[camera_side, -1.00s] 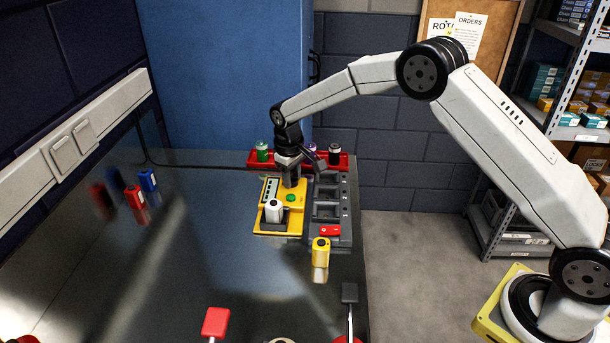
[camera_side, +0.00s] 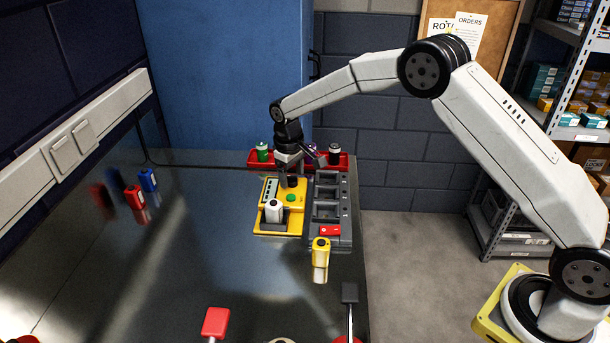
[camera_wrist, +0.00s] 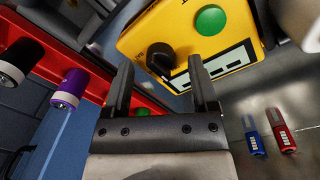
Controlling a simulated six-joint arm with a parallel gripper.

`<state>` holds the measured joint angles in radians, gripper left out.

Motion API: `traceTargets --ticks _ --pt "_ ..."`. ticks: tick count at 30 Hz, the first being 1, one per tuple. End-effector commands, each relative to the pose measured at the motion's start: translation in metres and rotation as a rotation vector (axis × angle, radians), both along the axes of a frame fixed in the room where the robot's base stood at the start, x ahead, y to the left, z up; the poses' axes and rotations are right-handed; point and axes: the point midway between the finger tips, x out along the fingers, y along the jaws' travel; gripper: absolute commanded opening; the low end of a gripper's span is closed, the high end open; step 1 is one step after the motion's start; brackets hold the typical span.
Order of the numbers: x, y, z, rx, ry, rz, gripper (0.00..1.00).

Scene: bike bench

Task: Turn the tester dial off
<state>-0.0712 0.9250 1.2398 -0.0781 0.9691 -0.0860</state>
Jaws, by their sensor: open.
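The yellow tester (camera_side: 264,190) sits on the bench, with a green button (camera_side: 291,198) and a white battery (camera_side: 273,211) in its front cradle. In the wrist view the tester (camera_wrist: 135,40) shows its black dial (camera_wrist: 160,57), green button (camera_wrist: 210,20) and display strip (camera_wrist: 225,64). My gripper (camera_wrist: 162,75) is open and empty. The dial lies just beyond the fingertips, between them in the picture; I see no contact. In the side view my gripper (camera_side: 291,176) is over the back of the tester and partly hides the dial. I cannot tell the dial's setting.
A red tray (camera_side: 345,161) with several batteries stands behind the tester. A grey slotted holder (camera_side: 345,205) with a red piece is close on the right. A yellow battery (camera_side: 320,250) stands in front. Red (camera_side: 134,196) and blue (camera_side: 148,180) batteries stand left; the bench between is clear.

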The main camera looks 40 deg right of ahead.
Motion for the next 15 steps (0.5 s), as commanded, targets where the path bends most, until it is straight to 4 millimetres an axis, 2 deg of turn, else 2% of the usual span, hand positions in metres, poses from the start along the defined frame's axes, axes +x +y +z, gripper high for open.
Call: traceTargets --ticks 15 --pt "-0.001 0.004 0.061 0.0 -0.001 0.001 0.75"
